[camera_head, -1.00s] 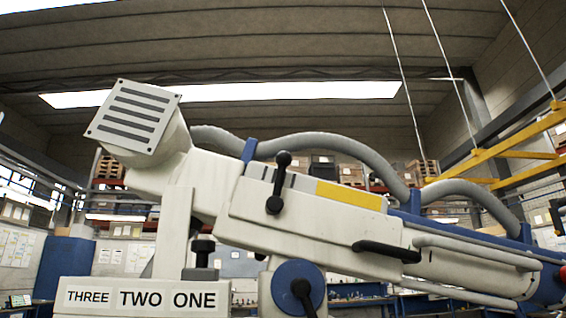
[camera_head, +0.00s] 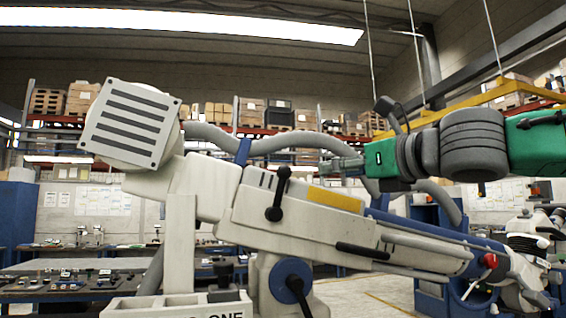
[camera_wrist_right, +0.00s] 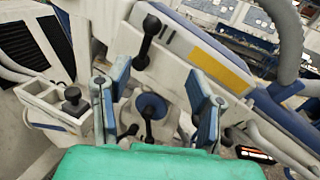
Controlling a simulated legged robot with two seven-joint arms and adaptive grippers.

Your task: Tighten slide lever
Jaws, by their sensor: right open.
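The large white microscope arm (camera_head: 300,215) slopes down from its slotted square head at the left to the lower right. A black double-knobbed lever (camera_head: 277,195) stands nearly upright on its side; it shows in the right wrist view (camera_wrist_right: 147,42) too. A second black lever (camera_head: 296,287) sits on a round blue hub (camera_head: 283,272) below, also in the wrist view (camera_wrist_right: 149,120). I cannot tell which is the slide lever. My right gripper (camera_head: 338,167) comes in from the right, open and empty, apart from both levers. In the wrist view its blue-grey fingers (camera_wrist_right: 158,95) frame the hub. My left gripper is out of view.
A black handle bar (camera_head: 362,251) lies along the arm's side. Grey hoses (camera_head: 290,142) arch over the top. A white compartment box (camera_head: 180,303) with a black knob (camera_head: 223,270) stands at lower left. Workbenches and shelves are behind.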

